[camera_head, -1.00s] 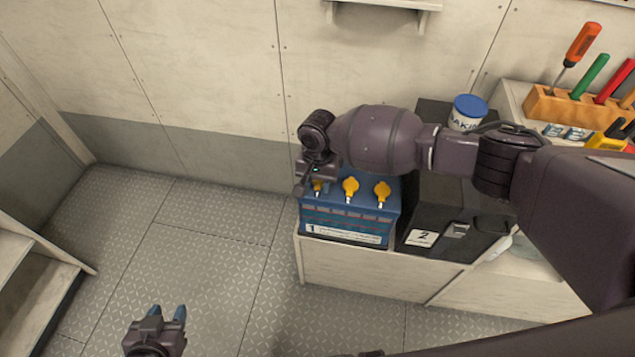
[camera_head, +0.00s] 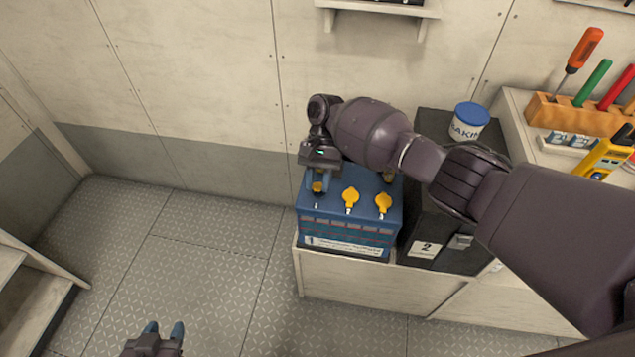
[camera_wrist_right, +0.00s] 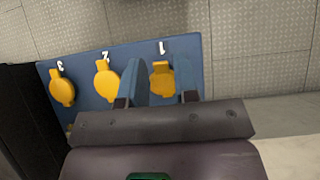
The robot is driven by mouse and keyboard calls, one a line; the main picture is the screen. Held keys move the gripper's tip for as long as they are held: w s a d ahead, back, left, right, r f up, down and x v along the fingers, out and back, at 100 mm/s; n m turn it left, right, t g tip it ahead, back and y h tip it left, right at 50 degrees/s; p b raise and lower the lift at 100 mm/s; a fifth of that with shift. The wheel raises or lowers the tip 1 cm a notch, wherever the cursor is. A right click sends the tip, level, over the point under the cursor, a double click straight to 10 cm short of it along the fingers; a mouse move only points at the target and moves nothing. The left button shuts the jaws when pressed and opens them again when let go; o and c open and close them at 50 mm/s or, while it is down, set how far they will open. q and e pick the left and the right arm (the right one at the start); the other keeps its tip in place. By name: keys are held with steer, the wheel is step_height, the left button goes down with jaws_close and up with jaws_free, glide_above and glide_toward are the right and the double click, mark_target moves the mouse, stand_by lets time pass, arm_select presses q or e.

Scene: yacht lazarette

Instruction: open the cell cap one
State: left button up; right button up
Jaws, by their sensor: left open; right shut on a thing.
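The blue battery (camera_head: 345,230) stands on a white ledge, with three yellow cell caps on its top. In the right wrist view the caps are marked 1, 2 and 3. Cell cap one (camera_wrist_right: 162,82) is between the two blue fingers of my right gripper (camera_wrist_right: 161,82), which is shut on it. In the head view, cap one (camera_head: 318,188) is partly hidden under the right gripper (camera_head: 319,180). Cap two (camera_head: 350,199) and cap three (camera_head: 383,204) are free. My left gripper (camera_head: 164,328) is open and empty over the floor at the lower left.
A tool rack (camera_head: 575,115) and a yellow meter (camera_head: 606,155) are at the right. Floor at the left is clear.

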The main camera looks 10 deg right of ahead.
steer(key=shift+w+d+f, duration=0.1)
steer(key=shift+w+d, duration=0.05)
steer(key=shift+w, duration=0.05)
steer(key=o, duration=0.7)
steer(key=shift+w+f, duration=0.1)
steer(key=shift+r, duration=0.25)
steer(key=v, duration=1)
steer(key=shift+w, duration=0.3)
steer(key=shift+d, duration=0.1)
